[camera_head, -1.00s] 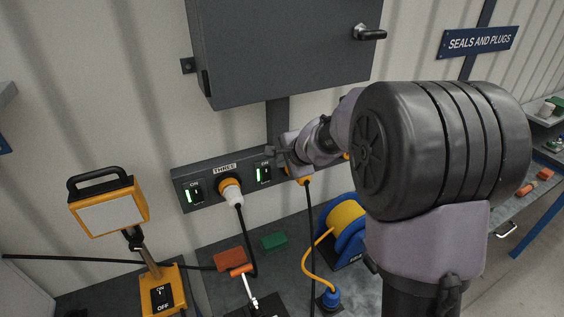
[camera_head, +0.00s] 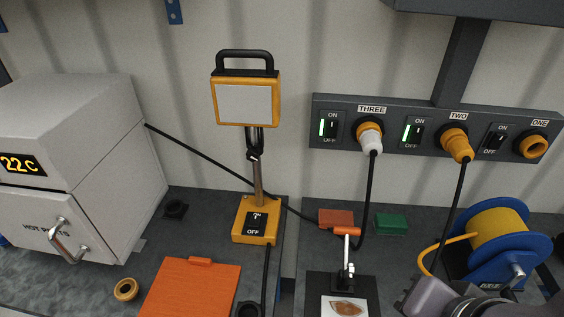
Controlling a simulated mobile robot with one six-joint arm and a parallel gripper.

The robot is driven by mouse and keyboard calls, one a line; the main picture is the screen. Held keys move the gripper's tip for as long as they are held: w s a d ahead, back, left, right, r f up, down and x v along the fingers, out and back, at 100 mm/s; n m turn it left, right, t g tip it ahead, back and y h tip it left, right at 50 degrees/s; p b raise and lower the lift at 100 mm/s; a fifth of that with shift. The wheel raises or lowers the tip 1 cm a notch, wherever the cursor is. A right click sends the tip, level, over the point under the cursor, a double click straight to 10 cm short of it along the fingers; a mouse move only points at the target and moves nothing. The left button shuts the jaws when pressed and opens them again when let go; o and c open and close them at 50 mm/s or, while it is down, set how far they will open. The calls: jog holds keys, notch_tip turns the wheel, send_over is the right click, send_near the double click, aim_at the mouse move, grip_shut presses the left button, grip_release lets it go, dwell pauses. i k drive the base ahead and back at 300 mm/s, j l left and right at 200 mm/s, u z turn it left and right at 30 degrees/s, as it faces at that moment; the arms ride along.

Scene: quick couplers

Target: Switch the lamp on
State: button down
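The lamp (camera_head: 245,103) is a yellow work lamp with a black handle and a pale grey panel, which looks unlit. Its post stands on a yellow base (camera_head: 246,236) left of centre. The base carries a black switch (camera_head: 256,222) marked ON and OFF; I cannot tell which side is pressed. A black cable runs from the base toward the bottom edge. My gripper (camera_head: 424,298) is only partly in view at the bottom right, well right of the lamp and apart from it. Its fingers are not clear.
The wall rail (camera_head: 385,152) has sockets THREE and TWO plugged, with green lights lit; ONE is empty and its switch unlit. A white oven (camera_head: 75,130) stands left, a blue reel (camera_head: 505,240) right. A toggle clamp (camera_head: 347,255) and orange board (camera_head: 190,290) lie in front.

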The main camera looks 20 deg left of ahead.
aim_at(255, 222)
jog(key=u, duration=1.25)
